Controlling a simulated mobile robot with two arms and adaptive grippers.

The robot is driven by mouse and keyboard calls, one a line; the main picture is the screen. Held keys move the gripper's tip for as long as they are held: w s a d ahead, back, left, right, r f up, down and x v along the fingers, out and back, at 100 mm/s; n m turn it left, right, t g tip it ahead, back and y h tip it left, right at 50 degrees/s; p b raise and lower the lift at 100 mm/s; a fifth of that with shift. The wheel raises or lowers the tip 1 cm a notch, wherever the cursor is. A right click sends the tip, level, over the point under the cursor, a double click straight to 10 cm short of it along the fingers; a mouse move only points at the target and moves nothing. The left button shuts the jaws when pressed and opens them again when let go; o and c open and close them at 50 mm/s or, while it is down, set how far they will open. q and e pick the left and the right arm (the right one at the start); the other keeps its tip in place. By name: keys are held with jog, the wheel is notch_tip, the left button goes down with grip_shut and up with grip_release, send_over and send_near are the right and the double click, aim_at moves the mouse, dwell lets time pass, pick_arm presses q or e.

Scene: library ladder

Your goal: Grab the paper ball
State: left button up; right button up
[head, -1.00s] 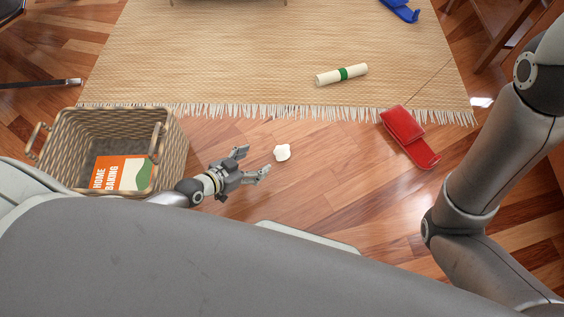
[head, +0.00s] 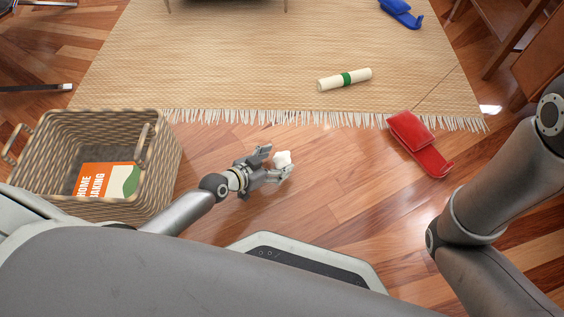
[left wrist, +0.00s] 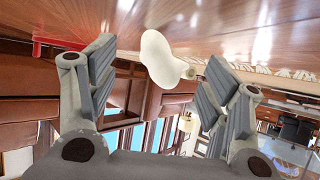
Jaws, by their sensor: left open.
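The paper ball (head: 282,158) is a small white crumpled lump on the wooden floor, just short of the rug's fringe. My left gripper (head: 277,165) is open, low over the floor, with its fingertips at the ball. In the left wrist view the ball (left wrist: 167,62) shows between the two spread fingers of the gripper (left wrist: 160,85), near their tips. I cannot tell whether a finger touches it. My right arm comes in at the right edge of the head view, and its gripper is out of view.
A wicker basket (head: 152,165) with an orange book (head: 103,180) in it stands left of my left arm. A red object (head: 418,143) lies on the floor to the right. A rolled scroll with a green band (head: 345,79) and a blue object (head: 401,12) lie on the woven rug (head: 230,60).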

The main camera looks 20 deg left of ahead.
pick_arm(q)
jog(key=shift+b+x, duration=0.35)
jog(key=shift+x, duration=0.75)
jog(key=c, duration=0.7)
jog(key=shift+c, duration=0.2)
jog(key=shift+r, duration=0.15)
